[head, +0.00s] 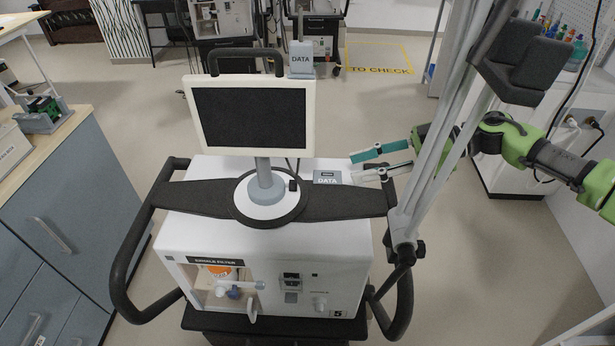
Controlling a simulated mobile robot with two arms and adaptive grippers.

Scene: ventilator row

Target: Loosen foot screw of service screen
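The service screen (252,118) stands upright on the white ventilator (190,234), dark in a pale frame with a black handle on top. Its grey post (264,172) rises from a round foot (262,203) with a dark rim. A small dark knob (292,185) at the right of the foot looks like the foot screw. My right gripper (354,168) is open to the right of the foot, its teal and pale fingers pointing left, apart from the knob. Nothing shows between the fingers. My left gripper is out of view.
A slanted metal pole (440,140) stands in front of my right arm. A blue-grey cabinet (75,200) is at left. More machines (220,18) stand behind; the floor between is clear.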

